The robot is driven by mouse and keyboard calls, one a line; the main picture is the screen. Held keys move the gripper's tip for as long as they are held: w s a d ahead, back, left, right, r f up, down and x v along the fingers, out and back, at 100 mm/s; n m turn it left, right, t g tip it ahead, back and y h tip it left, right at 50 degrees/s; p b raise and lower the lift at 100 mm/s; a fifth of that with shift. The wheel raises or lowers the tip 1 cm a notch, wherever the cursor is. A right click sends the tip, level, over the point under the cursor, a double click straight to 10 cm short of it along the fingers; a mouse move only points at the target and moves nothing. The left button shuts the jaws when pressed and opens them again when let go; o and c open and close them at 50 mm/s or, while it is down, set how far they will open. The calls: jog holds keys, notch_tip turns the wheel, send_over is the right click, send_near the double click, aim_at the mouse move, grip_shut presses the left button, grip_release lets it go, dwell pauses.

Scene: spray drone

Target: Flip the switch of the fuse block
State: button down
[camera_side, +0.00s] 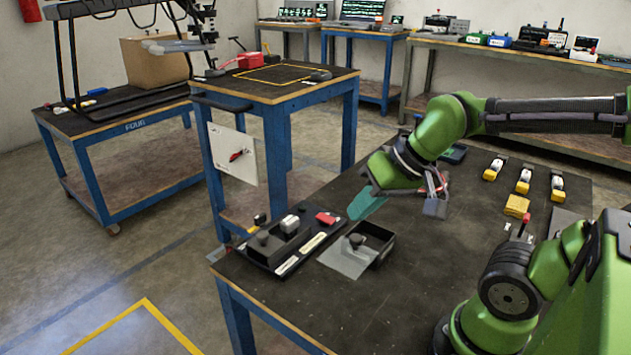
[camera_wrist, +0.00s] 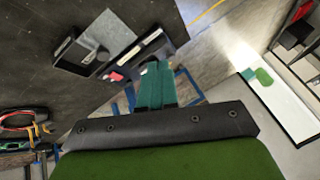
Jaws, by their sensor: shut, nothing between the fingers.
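A white panel with a red lever (camera_side: 237,156) hangs on the blue cart. My gripper (camera_side: 360,211) is shut and empty, its teal fingers above the table, right of the red piece and apart from it. In the wrist view, the fingers (camera_wrist: 154,75) cover part of the scene near the red piece (camera_wrist: 115,76).
An open black box (camera_side: 383,250) and a grey plate (camera_side: 345,258) lie beside the dark block. Several yellow-and-white parts (camera_side: 523,182), a yellow block (camera_side: 516,206) and a red-topped lever (camera_side: 524,224) stand at the table's right. The front middle of the table is clear.

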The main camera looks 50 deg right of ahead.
jog(key=shift+s+a+r+n+t, duration=0.15)
jog(key=shift+s+a+r+t, duration=0.1)
jog(key=shift+r, duration=0.15)
jog(key=shift+s+a+r+n+t, duration=0.15)
jog(key=shift+s+a+r, duration=0.1)
jog(key=shift+r, duration=0.15)
jog(key=w+d+f+m+g+h, duration=0.1)
jog(key=w+d+f+m+g, duration=0.2)
jog(key=w+d+m, duration=0.4)
jog(key=w+d+f+m+g, duration=0.4)
jog(key=w+d+m, duration=0.3)
jog(key=w+d, duration=0.5)
jog(key=w, duration=0.4)
jog(key=shift+d+h, duration=0.3)
jog(key=shift+h, duration=0.1)
